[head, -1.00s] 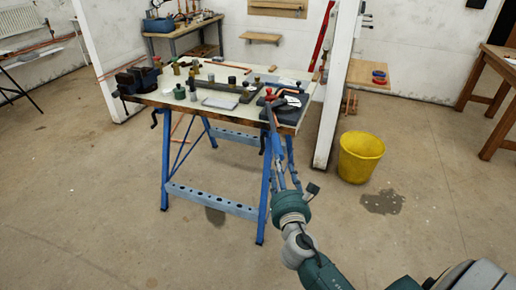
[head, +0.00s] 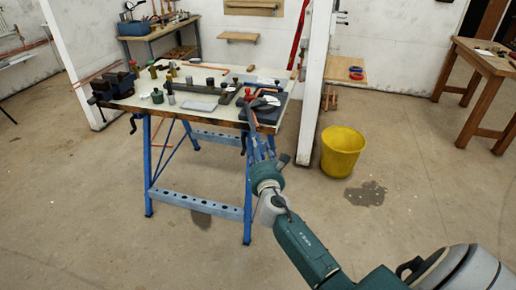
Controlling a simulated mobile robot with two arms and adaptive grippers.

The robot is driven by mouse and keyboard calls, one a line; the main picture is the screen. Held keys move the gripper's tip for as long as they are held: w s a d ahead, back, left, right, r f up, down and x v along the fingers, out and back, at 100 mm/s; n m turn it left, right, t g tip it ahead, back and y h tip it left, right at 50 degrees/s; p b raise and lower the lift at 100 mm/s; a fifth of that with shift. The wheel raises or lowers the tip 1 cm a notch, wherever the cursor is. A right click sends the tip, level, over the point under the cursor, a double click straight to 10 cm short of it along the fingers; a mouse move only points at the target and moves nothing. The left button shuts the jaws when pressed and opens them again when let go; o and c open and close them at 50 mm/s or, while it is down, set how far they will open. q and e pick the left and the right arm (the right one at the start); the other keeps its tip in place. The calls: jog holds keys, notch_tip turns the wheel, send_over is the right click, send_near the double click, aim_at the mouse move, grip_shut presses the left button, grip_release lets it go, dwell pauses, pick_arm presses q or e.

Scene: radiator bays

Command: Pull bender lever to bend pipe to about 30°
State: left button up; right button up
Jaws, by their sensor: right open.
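The pipe bender (head: 266,108) is a dark tool at the right end of the workbench top. A copper-coloured pipe (head: 264,92) and red grips (head: 248,95) show at it. A thin grey bar (head: 251,120) with a red end, which looks like its lever, reaches out past the bench's front edge. My right gripper (head: 257,147) is open at the front right corner of the bench, close to this bar. Whether its fingers are around the bar or beside it is too small to tell. The pipe's bend angle cannot be read. My left gripper is not in view.
The workbench (head: 200,106) has blue legs and carries a vice (head: 115,84), a grey plate (head: 199,107) and several small fittings. A yellow bucket (head: 342,152) stands on the floor to the right, beside a dark stain. A white partition (head: 317,80) stands behind the bench's right end.

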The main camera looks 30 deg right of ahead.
jog(key=shift+c, duration=0.3)
grip_shut()
jog(key=s+d+n+t+y, duration=0.1)
jog(key=s+d+n+y, duration=0.1)
jog(key=d, duration=0.3)
jog(key=shift+s+d+y, duration=0.35)
jog(key=shift+s+y, duration=0.15)
jog(key=shift+s, duration=0.2)
jog(key=shift+o, duration=0.3)
grip_release()
jog(key=shift+s+d, duration=0.1)
jog(key=shift+d, duration=0.1)
jog(key=v, duration=1.2)
jog(key=shift+s+d, duration=0.15)
jog(key=shift+s, duration=0.1)
